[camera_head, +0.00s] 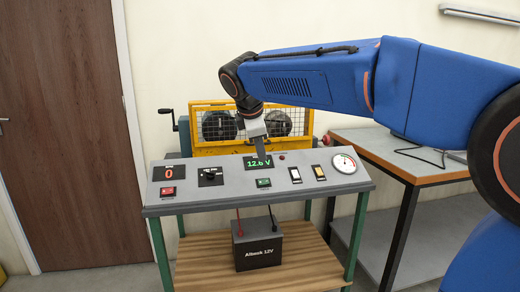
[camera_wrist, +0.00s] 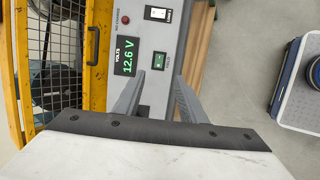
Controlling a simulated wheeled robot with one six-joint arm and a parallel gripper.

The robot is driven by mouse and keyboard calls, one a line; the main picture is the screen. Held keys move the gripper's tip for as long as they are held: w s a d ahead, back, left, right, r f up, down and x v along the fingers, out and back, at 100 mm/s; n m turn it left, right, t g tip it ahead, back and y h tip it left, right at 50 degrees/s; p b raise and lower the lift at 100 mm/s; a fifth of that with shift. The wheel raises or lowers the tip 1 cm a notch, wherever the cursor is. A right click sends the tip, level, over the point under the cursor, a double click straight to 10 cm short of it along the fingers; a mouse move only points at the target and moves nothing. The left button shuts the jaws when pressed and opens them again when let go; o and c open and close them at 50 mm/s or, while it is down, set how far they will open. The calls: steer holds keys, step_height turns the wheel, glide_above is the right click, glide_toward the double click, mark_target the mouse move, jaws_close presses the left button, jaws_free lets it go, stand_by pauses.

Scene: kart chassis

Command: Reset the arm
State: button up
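My arm reaches in from the right in the head view, with my gripper (camera_head: 260,150) pointing down over the sloped grey control panel (camera_head: 225,193). In the wrist view my gripper (camera_wrist: 159,80) shows two grey fingers with a gap between them and nothing held. The green rocker switch (camera_wrist: 159,60) appears just beyond the fingertips; it also shows in the head view (camera_head: 263,183). The voltmeter display (camera_head: 257,162) reads 12.6 V. I cannot tell whether the fingers touch the panel.
The panel also carries a red counter (camera_head: 169,172), a black knob (camera_head: 210,176), more switches and a round gauge (camera_head: 344,163). A yellow caged machine (camera_head: 185,141) stands behind. A battery (camera_head: 258,246) sits on the shelf below. A side table (camera_head: 410,165) stands at right.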

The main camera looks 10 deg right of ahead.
steer(key=s+d+f+m+y, duration=0.1)
steer(key=s+d+f+m, duration=0.35)
steer(key=s, duration=0.45)
steer(key=s+d+f+m, duration=0.4)
steer(key=s+d, duration=0.1)
steer(key=s, duration=0.4)
steer(key=s+d+f+m+g+y, duration=0.1)
steer(key=s+d+f+m+y, duration=0.1)
steer(key=s+f+m, duration=0.6)
steer(key=s+f, duration=0.7)
steer(key=s, duration=0.1)
steer(key=shift+s+d+m, duration=0.35)
steer(key=shift+s+d, duration=0.05)
